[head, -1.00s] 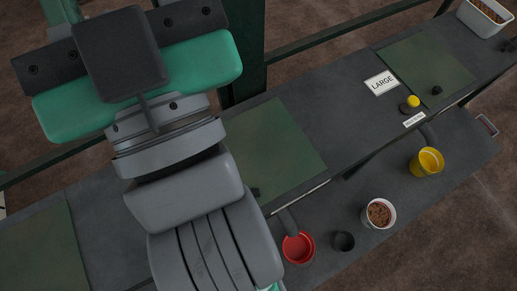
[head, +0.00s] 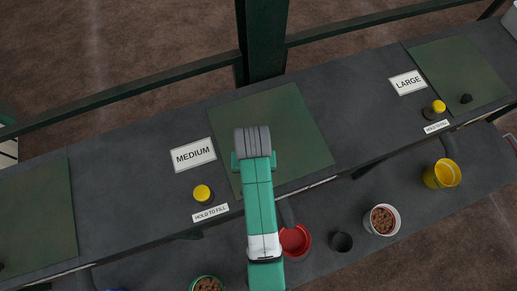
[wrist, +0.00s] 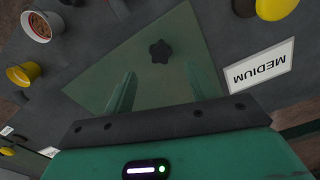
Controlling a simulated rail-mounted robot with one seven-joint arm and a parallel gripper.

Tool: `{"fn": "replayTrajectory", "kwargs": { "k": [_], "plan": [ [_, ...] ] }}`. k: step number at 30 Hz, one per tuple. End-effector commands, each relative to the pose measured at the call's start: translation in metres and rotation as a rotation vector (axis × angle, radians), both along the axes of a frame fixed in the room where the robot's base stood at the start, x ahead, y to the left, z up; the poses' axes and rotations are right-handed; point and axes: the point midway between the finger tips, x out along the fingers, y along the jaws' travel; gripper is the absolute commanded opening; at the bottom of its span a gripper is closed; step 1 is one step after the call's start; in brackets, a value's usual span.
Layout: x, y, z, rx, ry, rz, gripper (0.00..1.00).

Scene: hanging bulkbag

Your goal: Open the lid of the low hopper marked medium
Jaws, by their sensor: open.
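The medium hopper's lid (head: 290,130) is a flat, dark green square in the bench top, lying shut. Its white MEDIUM sign (head: 193,155) stands to its left in the head view; the sign shows upside down in the wrist view (wrist: 261,66). The lid's black lobed knob (wrist: 160,51) shows in the wrist view but is hidden behind my arm in the head view. My gripper (wrist: 159,72) is open and empty over the lid (wrist: 188,40). The knob appears between and beyond its fingertips, apparently not touched. The gripper's fingers are hidden in the head view.
A yellow button (head: 202,193) with a HOLD TO FILL label sits left of my arm. A dark green post (head: 262,40) and rail stand behind the bench. A lower front shelf holds a red cup (head: 295,242), a white cup of pellets (head: 382,219) and a yellow cup (head: 442,174).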

Motion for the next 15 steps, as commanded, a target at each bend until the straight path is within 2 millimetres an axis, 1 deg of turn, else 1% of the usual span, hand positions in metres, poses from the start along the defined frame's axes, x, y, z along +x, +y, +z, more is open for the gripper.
{"fn": "replayTrajectory", "kwargs": {
  "k": [2, 9, 12, 15],
  "plan": [
    [-0.001, 0.0, -0.009, 0.0, 0.003, 0.0, 0.56],
    [-0.001, 0.0, -0.054, 0.0, 0.0, -0.001, 0.56],
    [0.0, 0.0, -0.067, 0.0, -0.002, 0.0, 0.56],
    [0.0, 0.0, -0.074, 0.0, -0.004, 0.0, 0.56]
  ]
}}
